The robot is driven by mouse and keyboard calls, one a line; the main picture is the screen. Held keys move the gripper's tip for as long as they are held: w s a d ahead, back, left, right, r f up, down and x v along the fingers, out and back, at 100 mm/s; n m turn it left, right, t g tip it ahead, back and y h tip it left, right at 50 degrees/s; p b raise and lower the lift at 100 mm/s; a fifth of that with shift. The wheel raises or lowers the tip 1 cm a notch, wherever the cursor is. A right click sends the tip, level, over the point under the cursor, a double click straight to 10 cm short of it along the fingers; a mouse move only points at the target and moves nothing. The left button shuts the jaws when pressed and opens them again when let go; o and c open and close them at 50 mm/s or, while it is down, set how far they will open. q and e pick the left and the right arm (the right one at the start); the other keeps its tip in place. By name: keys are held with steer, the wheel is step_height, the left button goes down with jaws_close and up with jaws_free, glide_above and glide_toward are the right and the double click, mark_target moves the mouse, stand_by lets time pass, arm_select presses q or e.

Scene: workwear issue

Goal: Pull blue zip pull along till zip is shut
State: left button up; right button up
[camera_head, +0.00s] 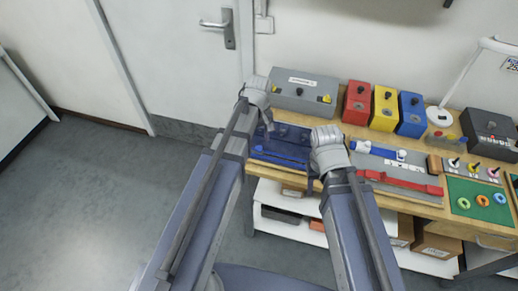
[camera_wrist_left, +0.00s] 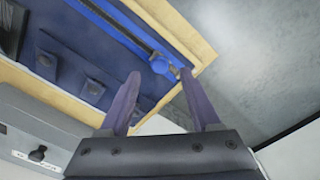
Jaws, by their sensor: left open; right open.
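A dark blue workwear panel (camera_head: 290,136) lies on the wooden bench between my two arms. In the left wrist view the panel (camera_wrist_left: 62,42) carries a zip (camera_wrist_left: 122,27) along one side. The blue zip pull (camera_wrist_left: 160,65) is near the zip's end, close to the panel's edge. My left gripper (camera_wrist_left: 160,74) is open, its fingertips appearing on either side of the pull; I cannot tell how far above it they are. In the head view my left gripper (camera_head: 269,123) is over the panel's left side. My right gripper (camera_head: 312,183) is at the panel's right front edge; its fingers are small there.
A grey control box (camera_head: 304,91) stands behind the panel. Red (camera_head: 359,103), yellow (camera_head: 385,108) and blue (camera_head: 412,114) boxes stand to its right. A grey fixture with a red bar (camera_head: 400,181) lies right of my right arm. Open floor is at the left.

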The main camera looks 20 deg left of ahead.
mark_target(259, 148)
arm_select(q)
steer(key=shift+f+b, duration=1.35)
steer(key=shift+f, duration=0.5)
jaws_close()
